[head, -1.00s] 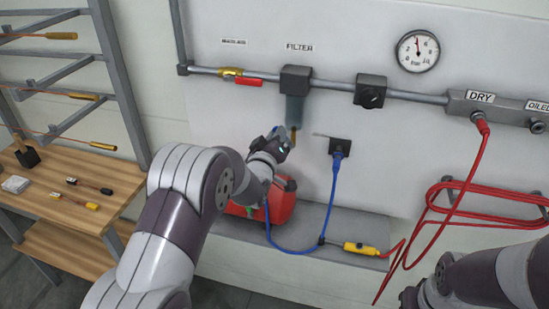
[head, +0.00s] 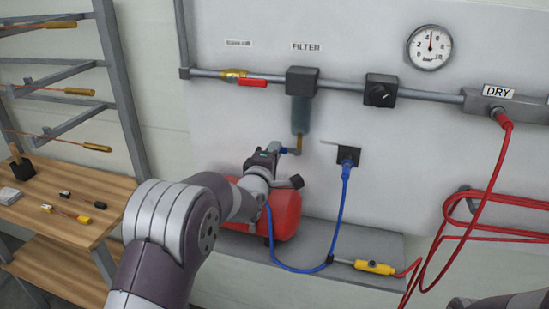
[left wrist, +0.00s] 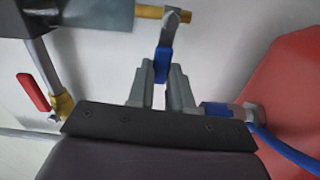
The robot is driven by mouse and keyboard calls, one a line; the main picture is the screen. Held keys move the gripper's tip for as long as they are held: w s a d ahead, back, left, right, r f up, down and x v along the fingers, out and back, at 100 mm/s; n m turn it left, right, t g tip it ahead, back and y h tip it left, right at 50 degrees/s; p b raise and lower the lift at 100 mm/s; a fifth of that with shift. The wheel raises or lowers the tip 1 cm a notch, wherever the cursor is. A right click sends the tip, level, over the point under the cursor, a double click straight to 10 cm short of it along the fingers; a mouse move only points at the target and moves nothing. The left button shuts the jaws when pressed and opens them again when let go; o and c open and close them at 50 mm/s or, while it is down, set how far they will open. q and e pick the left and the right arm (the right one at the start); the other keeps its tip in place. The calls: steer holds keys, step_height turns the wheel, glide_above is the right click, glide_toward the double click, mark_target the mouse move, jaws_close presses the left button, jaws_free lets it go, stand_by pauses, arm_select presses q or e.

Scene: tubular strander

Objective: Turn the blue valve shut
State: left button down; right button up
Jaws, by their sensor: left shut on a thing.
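The blue valve handle (left wrist: 163,64) sits between the two fingers of my left gripper (left wrist: 162,75) in the left wrist view, and the fingers are shut on it. The handle hangs from a grey fitting at the end of a brass pipe (left wrist: 149,12). The gripper hides part of the valve. My right gripper is out of view.
A red tank (head: 286,213) stands on the shelf (head: 342,240) just below my left wrist. A red-handled valve (head: 252,82) is on the pipe left of the filter.

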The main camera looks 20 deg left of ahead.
arm_select(q)
steer(key=shift+f+n+b, duration=0.25)
steer(key=shift+n+b, duration=0.05)
steer(key=shift+n, duration=0.2)
steer(key=c, duration=1)
jaws_free()
steer(key=shift+s, duration=0.1)
steer(key=shift+f, duration=0.1)
